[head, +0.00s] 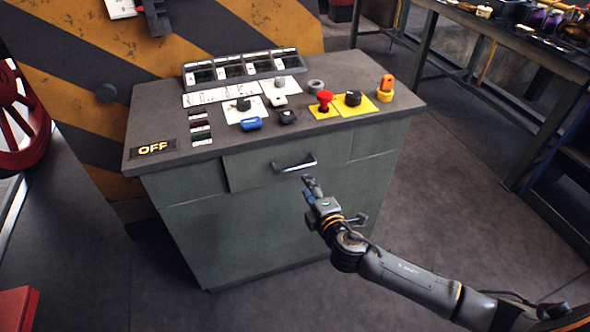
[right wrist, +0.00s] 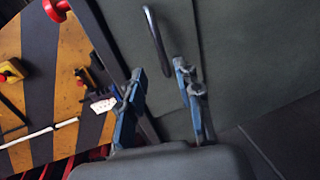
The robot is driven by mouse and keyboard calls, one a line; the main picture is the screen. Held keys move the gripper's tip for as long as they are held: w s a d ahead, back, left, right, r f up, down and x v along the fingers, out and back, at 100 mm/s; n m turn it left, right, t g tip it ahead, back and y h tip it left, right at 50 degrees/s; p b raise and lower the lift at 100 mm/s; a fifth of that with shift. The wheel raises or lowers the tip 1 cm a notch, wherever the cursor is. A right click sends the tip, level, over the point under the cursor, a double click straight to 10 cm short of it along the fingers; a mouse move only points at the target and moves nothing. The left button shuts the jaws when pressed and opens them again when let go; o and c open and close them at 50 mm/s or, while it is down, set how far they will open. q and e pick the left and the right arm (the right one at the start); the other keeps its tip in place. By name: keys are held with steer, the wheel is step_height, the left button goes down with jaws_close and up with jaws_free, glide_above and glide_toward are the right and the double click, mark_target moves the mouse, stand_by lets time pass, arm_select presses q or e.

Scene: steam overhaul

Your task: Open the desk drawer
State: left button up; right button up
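The grey-green desk drawer (head: 250,170) is in the upper front of the control desk (head: 140,127) and looks shut or nearly so. Its metal bar handle (head: 293,165) is at the middle of the drawer front. My right gripper (head: 309,184) is just below and right of the handle in the head view, apart from it. In the right wrist view, the two blue-grey fingers of the gripper (right wrist: 161,75) are spread with nothing between them. A curved metal handle (right wrist: 155,40) lies beyond the fingertips, roughly in line with the gap. My left gripper is not in view.
The desktop carries a red knob (head: 324,98), switches and an OFF plate (head: 153,148). A workbench (head: 490,35) stands at the back right. The floor in front is clear.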

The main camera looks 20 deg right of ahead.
mark_target(296, 168)
steer(key=x, duration=1.1)
jaws_close()
